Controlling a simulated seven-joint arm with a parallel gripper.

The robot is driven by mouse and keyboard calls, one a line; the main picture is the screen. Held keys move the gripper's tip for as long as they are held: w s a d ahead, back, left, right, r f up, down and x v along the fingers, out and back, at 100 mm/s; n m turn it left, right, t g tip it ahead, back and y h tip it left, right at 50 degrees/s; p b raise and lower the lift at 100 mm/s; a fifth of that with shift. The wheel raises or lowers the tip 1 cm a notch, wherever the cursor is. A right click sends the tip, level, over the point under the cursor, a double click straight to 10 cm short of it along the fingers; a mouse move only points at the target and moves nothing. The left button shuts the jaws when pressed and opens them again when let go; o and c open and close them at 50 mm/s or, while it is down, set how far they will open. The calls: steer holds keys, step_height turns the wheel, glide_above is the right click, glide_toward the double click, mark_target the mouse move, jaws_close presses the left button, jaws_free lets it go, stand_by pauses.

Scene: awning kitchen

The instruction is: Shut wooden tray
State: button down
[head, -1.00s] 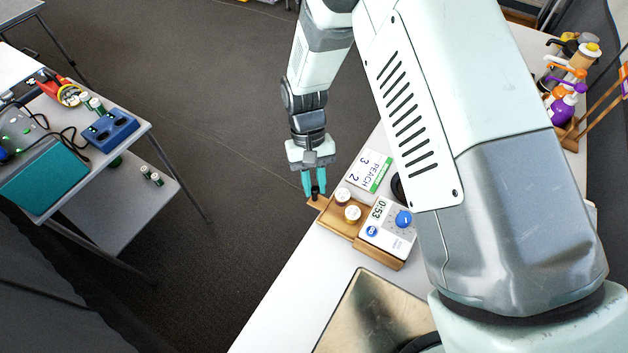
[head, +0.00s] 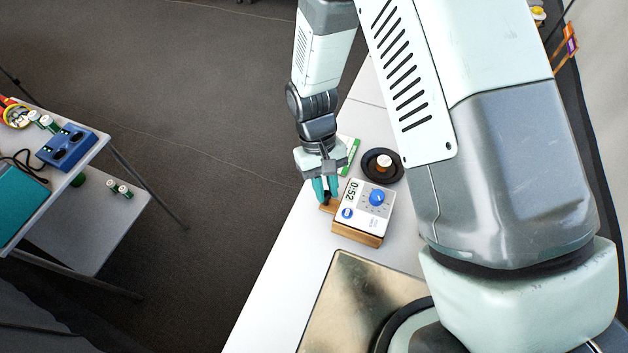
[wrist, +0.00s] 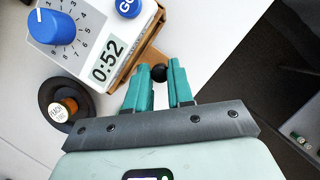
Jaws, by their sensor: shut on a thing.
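The wooden tray (head: 326,209) is a drawer in the wooden body (head: 357,236) under a white timer unit. Only a short stretch of it sticks out at the left side, and its inside is hidden. My gripper (head: 325,192) is at the tray's outer end. In the wrist view, the teal fingers (wrist: 160,84) are closed around a small black knob (wrist: 159,72) at that end. The white timer face (wrist: 88,40) with a blue dial (wrist: 52,26) reads 0:52.
A dark round dish (head: 370,171) with a small jar (head: 384,161) stands behind the unit. A green-edged card (head: 351,150) lies partly hidden by my gripper. A metal plate (head: 345,290) lies in front. Open floor is to the left.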

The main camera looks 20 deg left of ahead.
steer(key=shift+d, duration=0.35)
steer(key=c, duration=1)
jaws_free()
steer(key=shift+w, duration=0.1)
steer(key=shift+a, duration=0.1)
steer(key=a, duration=1)
steer(key=v, duration=1.2)
steer(key=w+d+r+m+t+y, duration=0.1)
steer(key=w+d+r+m, duration=0.1)
steer(key=d+r, duration=0.6)
steer(key=w+d+r+m+t+y, duration=0.1)
steer(key=w+d+r+t+y, duration=0.1)
steer(key=d+r, duration=0.7)
steer(key=shift+d+r+m, duration=0.35)
steer(key=shift+r+m, duration=0.05)
steer(key=shift+r, duration=1.35)
